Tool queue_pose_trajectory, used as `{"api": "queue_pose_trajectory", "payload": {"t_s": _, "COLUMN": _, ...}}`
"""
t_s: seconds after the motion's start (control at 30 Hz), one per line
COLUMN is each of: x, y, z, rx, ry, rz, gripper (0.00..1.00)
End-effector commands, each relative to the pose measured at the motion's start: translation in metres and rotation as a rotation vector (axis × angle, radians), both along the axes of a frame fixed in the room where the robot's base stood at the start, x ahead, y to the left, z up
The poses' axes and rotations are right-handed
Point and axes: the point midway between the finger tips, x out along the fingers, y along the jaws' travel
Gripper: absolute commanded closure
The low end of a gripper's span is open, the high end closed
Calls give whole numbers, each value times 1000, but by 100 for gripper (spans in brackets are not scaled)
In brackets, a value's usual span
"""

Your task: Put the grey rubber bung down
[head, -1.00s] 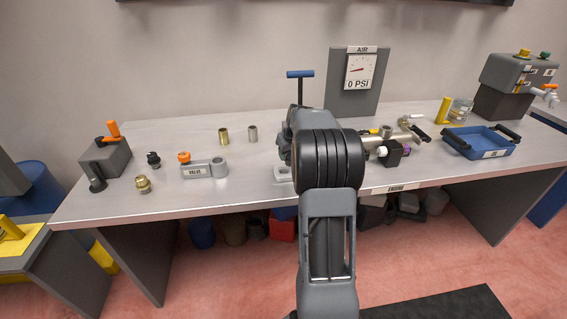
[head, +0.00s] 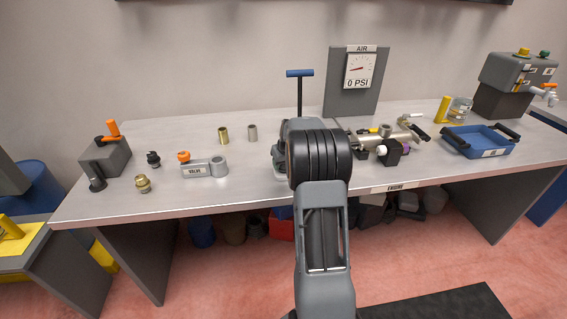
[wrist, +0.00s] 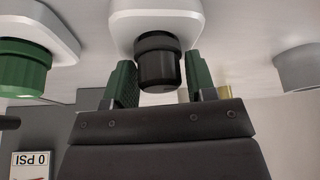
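In the wrist view, a dark, near-black stepped cylinder (wrist: 158,68), which appears to be the rubber bung, is at a pale rounded fixture (wrist: 155,15). Its wider band is against the fixture, as far as I can see. My gripper (wrist: 162,78) has its green ribbed fingers on either side of this cylinder. The inner finger faces show, and a narrow light gap separates the right finger from the cylinder. The left finger's contact is unclear. In the head view my arm hides the gripper and bung.
A green knob (wrist: 24,68) on another pale fixture is close by in the wrist view. In the head view, the blue T-handled pump (head: 299,74) stands behind my arm. The metal manifold (head: 382,138) and blue tray (head: 478,142) are right, the valve block (head: 205,169) left.

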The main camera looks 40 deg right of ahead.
Motion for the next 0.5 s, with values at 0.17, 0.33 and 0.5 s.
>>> {"api": "queue_pose_trajectory", "payload": {"t_s": 0.17, "x": 0, "y": 0, "z": 0, "rx": 0, "ry": 0, "rz": 0, "gripper": 32}}
{"api": "queue_pose_trajectory", "payload": {"t_s": 0.33, "x": 0, "y": 0, "z": 0, "rx": 0, "ry": 0, "rz": 0, "gripper": 30}}
{"api": "queue_pose_trajectory", "payload": {"t_s": 0.5, "x": -2, "y": 0, "z": 5, "rx": -1, "ry": -1, "rz": 0, "gripper": 30}}
